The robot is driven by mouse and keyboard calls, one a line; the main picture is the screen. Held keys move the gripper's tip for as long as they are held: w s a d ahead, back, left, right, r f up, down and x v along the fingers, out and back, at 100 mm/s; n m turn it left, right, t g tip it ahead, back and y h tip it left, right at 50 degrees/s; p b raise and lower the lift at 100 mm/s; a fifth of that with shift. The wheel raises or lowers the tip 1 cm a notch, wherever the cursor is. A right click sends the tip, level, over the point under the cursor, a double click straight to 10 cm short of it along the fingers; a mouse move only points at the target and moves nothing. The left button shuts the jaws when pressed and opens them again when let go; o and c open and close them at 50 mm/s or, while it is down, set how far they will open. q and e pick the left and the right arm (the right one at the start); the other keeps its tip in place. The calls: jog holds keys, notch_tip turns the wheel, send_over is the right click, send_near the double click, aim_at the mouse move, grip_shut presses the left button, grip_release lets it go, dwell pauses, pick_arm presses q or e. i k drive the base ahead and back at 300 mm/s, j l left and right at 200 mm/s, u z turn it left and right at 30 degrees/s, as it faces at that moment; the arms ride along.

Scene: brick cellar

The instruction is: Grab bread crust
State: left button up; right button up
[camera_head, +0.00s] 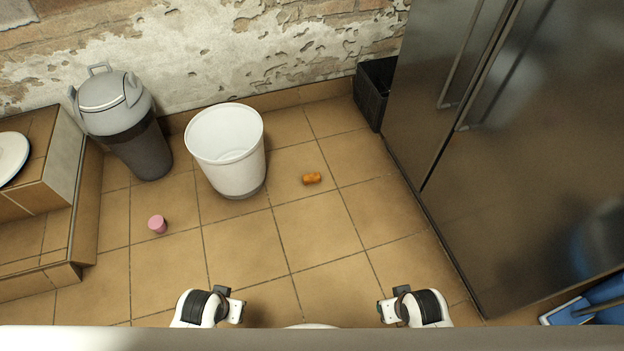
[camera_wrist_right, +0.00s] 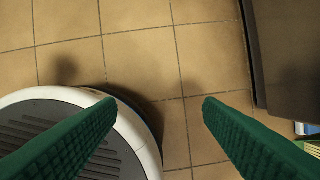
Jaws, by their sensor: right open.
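The bread crust (camera_head: 311,178) is a small orange-brown piece lying on the tiled floor, right of the white bin, in the head view. It does not show in the right wrist view. My right gripper (camera_wrist_right: 160,101) is open and empty, with its two green ridged fingers apart over bare floor. In the head view my right arm is at the bottom, well short of the crust. My left arm is at the bottom left of centre in the head view; its fingers cannot be made out.
A white bin (camera_head: 233,175) stands left of the crust, with a grey lidded bin (camera_head: 140,150) further left. A pink cup-like thing (camera_head: 157,224) is on the floor. A dark steel cabinet (camera_head: 520,150) and black crate (camera_head: 371,98) bound the right. Floor between my arms and the crust is clear.

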aim_at(315, 177)
jog(key=i+l, duration=0.25)
jog(key=i, duration=0.25)
jog(key=i+l, duration=0.25)
jog(key=i, duration=0.3)
jog(key=i+l, duration=0.25)
jog(key=i, duration=0.25)
jog(key=j+u, duration=0.05)
